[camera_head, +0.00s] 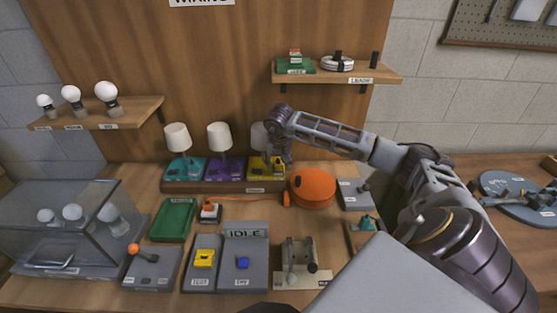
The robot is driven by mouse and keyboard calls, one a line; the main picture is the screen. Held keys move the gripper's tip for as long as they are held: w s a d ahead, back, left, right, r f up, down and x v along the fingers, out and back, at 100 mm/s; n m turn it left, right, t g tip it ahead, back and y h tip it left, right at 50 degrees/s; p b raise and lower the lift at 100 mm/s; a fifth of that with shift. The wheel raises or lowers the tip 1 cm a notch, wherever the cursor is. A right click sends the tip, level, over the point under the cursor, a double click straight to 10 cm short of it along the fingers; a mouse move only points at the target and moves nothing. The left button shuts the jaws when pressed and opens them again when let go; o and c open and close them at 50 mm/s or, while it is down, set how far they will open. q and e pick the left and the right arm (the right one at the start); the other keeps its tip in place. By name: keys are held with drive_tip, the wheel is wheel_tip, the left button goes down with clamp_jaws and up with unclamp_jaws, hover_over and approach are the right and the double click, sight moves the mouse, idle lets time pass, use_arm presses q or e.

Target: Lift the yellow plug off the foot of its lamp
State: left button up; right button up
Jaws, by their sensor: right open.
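The yellow lamp foot (256,174) stands at the right end of the row of lamps at the back of the table. My right gripper (279,165) points down over the right part of this foot. It is open, but its fingers are small and dark here, and I cannot tell whether they touch anything. I cannot make out the yellow plug separately from the foot. My left gripper is not in view.
Teal (183,172) and purple (223,172) lamp feet stand left of the yellow one. An orange round reel (313,188) sits close by on the right. A yellow block (204,258) lies on a grey board in front. A clear case (70,205) stands left.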

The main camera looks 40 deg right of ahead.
drive_tip(key=shift+c, duration=0.3)
drive_tip(key=c, duration=0.9)
drive_tip(key=shift+o, duration=1.3)
drive_tip(key=c, duration=0.5)
drive_tip(key=shift+r, duration=0.45)
use_arm(q)
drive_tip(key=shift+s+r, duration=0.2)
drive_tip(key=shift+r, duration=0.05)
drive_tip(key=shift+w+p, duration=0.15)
drive_tip(key=shift+p, duration=0.15)
